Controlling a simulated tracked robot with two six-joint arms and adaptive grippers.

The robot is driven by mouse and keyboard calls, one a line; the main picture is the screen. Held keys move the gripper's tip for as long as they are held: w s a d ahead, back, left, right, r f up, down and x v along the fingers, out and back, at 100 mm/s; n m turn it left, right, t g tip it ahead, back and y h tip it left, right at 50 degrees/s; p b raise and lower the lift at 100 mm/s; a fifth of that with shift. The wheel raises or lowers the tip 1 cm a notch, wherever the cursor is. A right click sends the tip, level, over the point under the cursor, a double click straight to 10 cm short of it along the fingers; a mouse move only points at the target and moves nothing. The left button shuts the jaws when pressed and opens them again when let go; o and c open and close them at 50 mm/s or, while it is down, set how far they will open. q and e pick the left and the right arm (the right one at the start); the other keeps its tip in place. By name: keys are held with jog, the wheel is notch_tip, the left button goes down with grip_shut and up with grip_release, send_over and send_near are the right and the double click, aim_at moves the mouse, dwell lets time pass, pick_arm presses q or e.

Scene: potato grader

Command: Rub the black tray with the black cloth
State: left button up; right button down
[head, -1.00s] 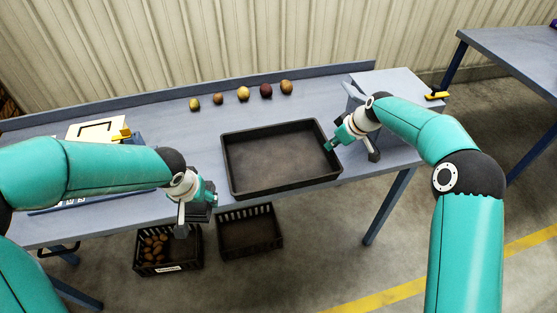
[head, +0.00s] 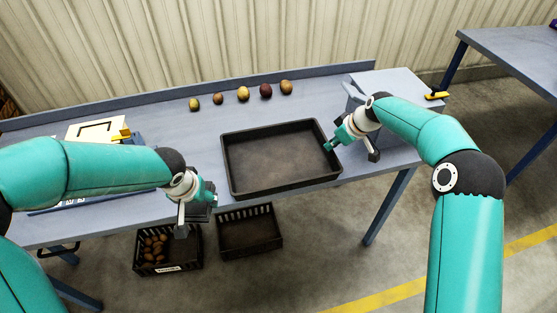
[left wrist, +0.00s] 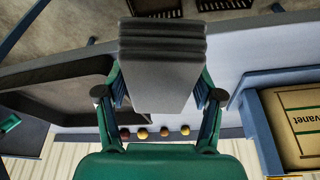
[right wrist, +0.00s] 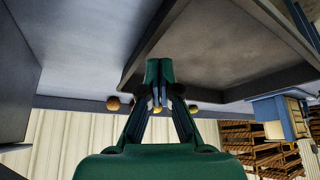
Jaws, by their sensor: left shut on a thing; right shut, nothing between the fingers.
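The black tray (head: 236,184) is a wide, shallow, empty box with a brownish floor, on the grey table. My left gripper (left wrist: 162,88) is shut on the black cloth (left wrist: 163,45), a folded dark grey stack that sticks out past the fingers. In the head view the left gripper hangs left of the tray, near the table's front edge, and the cloth is apart from the tray. My right gripper (head: 331,146) is shut and empty at the tray's right rim; I cannot tell whether it touches. Its closed fingers also show in the right wrist view (right wrist: 158,72).
Several potatoes (head: 243,93) lie in a row behind the tray. Below the table's front stand a crate of potatoes (head: 169,267) and a second, empty-looking crate (head: 250,251). A grey box (head: 395,82) stands at the table's right end. Bare table lies between the tray and the potatoes.

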aim_at(283, 176)
pick_arm(q)
jog(key=shift+f+b, duration=0.5)
pick_arm(e)
jog(key=shift+f, duration=0.65)
pick_arm(q)
jog(key=shift+r, duration=0.1)
jog(key=shift+w+d, duration=0.1)
jog(key=shift+w, duration=0.1)
jog(key=w+d+m, duration=0.1)
jog(key=w+d, duration=0.1)
jog(key=w, duration=0.1)
jog(key=w+d+r+m, duration=0.1)
jog(key=w+d, duration=0.2)
jog(key=w+d+m+h, duration=0.1)
jog(key=w+d, duration=0.1)
jog(key=d, duration=0.1)
jog(key=shift+w+r+m, duration=0.15)
jog(key=shift+w+m, duration=0.25)
jog(key=w+d+m, duration=0.1)
jog(key=d, duration=0.3)
jog(key=w+d+m+h, duration=0.1)
jog(key=w+d+m, duration=0.1)
jog(key=d, duration=0.2)
jog(key=w+d+r+m+g, duration=0.1)
jog(key=d+m, duration=0.1)
jog(key=d, duration=0.2)
jog(key=shift+w+d, duration=0.25)
jog(key=shift+d, duration=0.05)
jog(key=shift+f, duration=2.7)
jog(key=shift+f, duration=0.9)
